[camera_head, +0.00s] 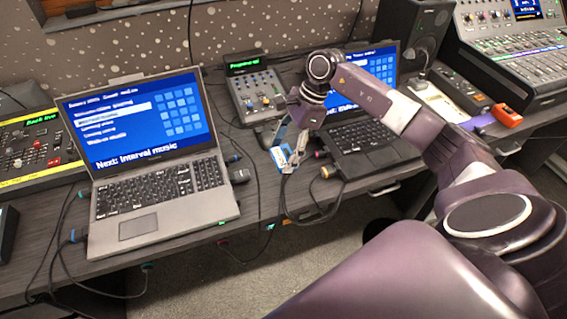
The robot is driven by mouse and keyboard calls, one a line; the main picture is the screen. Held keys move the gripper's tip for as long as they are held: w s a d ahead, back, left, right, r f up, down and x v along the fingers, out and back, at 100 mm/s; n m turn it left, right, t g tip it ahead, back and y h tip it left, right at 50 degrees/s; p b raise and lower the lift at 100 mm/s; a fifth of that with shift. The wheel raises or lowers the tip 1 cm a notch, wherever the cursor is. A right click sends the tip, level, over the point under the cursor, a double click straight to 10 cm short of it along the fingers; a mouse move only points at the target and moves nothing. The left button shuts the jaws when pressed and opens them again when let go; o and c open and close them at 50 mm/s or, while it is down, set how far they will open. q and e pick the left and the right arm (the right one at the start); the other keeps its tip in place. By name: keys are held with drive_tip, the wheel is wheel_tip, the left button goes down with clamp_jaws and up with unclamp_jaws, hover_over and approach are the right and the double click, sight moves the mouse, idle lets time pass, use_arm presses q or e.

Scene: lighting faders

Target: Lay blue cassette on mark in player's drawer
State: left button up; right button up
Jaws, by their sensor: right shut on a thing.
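My right gripper (293,147) reaches in from the right over the desk, between the two laptops. It is shut on the blue cassette (280,158), a small blue piece with a white patch. The cassette is tilted and appears held above the desk's front edge; its exact height is hard to tell. My fingers and wrist hide part of it. I cannot make out the player's drawer or its mark. My left gripper is not in view.
A grey laptop (160,190) stands left, a black laptop (365,135) right, partly behind my arm. A small mixer (256,92) stands between them at the back. Loose cables hang over the desk's front edge. A red-orange box (507,116) and a large console (515,60) are at right.

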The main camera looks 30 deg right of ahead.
sight(283, 165)
drive_tip(key=shift+f, duration=2.8)
drive_tip(key=shift+f, duration=0.15)
drive_tip(key=o, duration=1.2)
drive_tip(key=shift+c, duration=0.2)
